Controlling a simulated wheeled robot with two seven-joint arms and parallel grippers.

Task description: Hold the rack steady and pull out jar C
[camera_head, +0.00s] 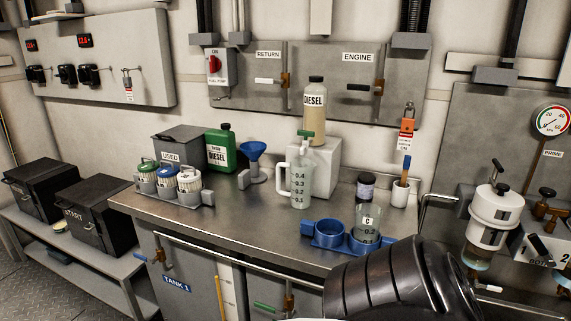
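Jar C (369,219) is a clear jar with a "C" label and graduation marks. It stands upright in the right-hand visible cup of a blue rack (328,235) near the front edge of the metal bench. The cup to its left is empty, and a blue tab sticks out at the rack's left end. My dark arm link covers the lower right of the picture and hides the rack's right end. Neither of my grippers is in view.
A graduated jug (301,184) stands behind the rack to the left. A dark-lidded jar (365,187) and a white cup (399,193) with a brush stand behind jar C. A rail (250,249) runs along the bench front.

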